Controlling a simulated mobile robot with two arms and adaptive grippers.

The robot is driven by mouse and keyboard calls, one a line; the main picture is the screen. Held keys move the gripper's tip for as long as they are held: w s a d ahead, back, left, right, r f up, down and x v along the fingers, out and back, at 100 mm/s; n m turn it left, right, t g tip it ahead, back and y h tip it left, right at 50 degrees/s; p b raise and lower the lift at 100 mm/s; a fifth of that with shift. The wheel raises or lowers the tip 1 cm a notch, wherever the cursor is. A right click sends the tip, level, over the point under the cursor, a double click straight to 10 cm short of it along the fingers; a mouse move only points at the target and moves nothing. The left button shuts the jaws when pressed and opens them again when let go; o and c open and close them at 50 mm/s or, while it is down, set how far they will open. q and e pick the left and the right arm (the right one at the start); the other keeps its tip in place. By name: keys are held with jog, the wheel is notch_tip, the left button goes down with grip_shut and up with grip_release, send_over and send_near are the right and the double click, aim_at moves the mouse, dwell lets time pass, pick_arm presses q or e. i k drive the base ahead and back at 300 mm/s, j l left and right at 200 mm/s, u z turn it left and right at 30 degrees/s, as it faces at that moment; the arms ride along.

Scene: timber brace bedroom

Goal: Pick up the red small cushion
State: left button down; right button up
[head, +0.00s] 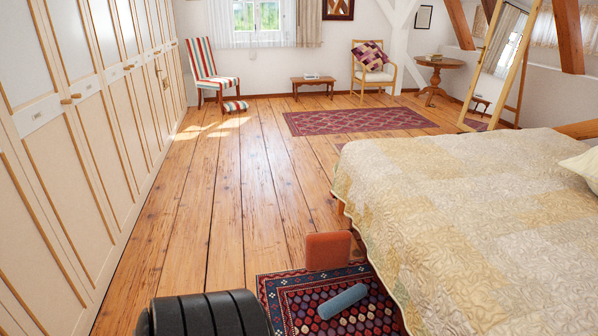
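The red small cushion (328,250) is an orange-red, rounded block in the lower middle of the head view. It looks upright, at the far edge of the patterned rug (276,291) beside the bed. A gap of wooden floor shows between it and the bed's hanging cover. Neither of my grippers shows in this view, and nothing is seen touching the cushion.
A blue bolster (342,301) lies on the rug in front of the cushion. The bed (470,210) fills the right side. A long wardrobe (75,130) lines the left. Open plank floor (235,185) lies between, with chairs and a second rug (358,121) farther back.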

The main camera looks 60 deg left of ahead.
aim_at(326, 250)
jog(key=u, duration=1.85)
jog(key=i+j+z, duration=0.1)
jog(key=z, duration=0.4)
jog(key=i+j+z, duration=0.25)
jog(key=z, duration=0.25)
